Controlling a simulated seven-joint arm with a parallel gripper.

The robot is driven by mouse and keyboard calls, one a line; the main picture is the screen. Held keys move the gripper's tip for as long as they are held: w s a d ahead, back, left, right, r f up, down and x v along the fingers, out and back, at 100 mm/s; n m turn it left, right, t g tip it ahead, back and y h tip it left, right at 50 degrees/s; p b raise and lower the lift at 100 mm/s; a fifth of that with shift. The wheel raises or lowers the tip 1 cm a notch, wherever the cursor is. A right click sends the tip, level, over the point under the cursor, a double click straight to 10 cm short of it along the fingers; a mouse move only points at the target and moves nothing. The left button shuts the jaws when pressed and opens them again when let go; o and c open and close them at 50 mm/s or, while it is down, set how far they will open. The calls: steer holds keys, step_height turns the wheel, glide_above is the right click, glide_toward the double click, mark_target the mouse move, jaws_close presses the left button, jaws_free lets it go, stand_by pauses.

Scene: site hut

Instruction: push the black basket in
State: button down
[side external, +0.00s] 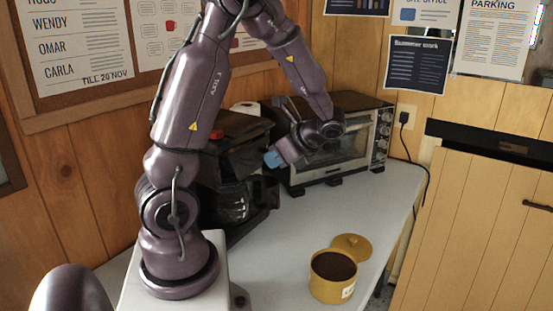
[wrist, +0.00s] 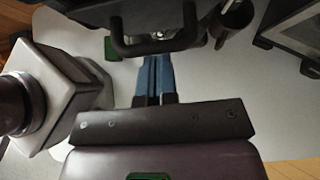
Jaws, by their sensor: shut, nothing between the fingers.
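The black basket (side external: 236,160) is part of the dark coffee maker (side external: 232,122) and seems to stick out at its front, above the glass carafe (side external: 232,205). In the wrist view a black loop handle (wrist: 150,46), likely the basket's, crosses the top middle. My gripper (side external: 272,159) has blue fingers, shut and empty, just right of the basket in the side view. In the wrist view the fingertips (wrist: 154,60) lie close to the handle bar. I cannot tell whether they touch it. How far out the basket is stays partly hidden.
A toaster oven (side external: 335,150) stands right behind my gripper, close to my wrist. A yellow canister (side external: 322,287) of dark grounds and its lid (side external: 351,246) sit at the table's front. The white table (side external: 350,212) is clear between them and the oven.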

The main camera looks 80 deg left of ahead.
steer(key=shift+s+a, duration=0.95)
steer(key=shift+s, duration=0.05)
steer(key=w+d+r, duration=0.6)
steer(key=w+d, duration=0.3)
steer(key=s+d+r+n+t+h, duration=0.2)
steer(key=s+d+n+t+h, duration=0.1)
steer(key=d+t, duration=0.3)
steer(key=s+d+r+n+t+h, duration=0.3)
steer(key=s+d+n+t+h, duration=0.1)
steer(key=d, duration=0.5)
steer(key=n+t, duration=0.1)
steer(key=t, duration=0.1)
steer(key=shift+s+r+n+t, duration=0.3)
steer(key=shift+n+t, duration=0.1)
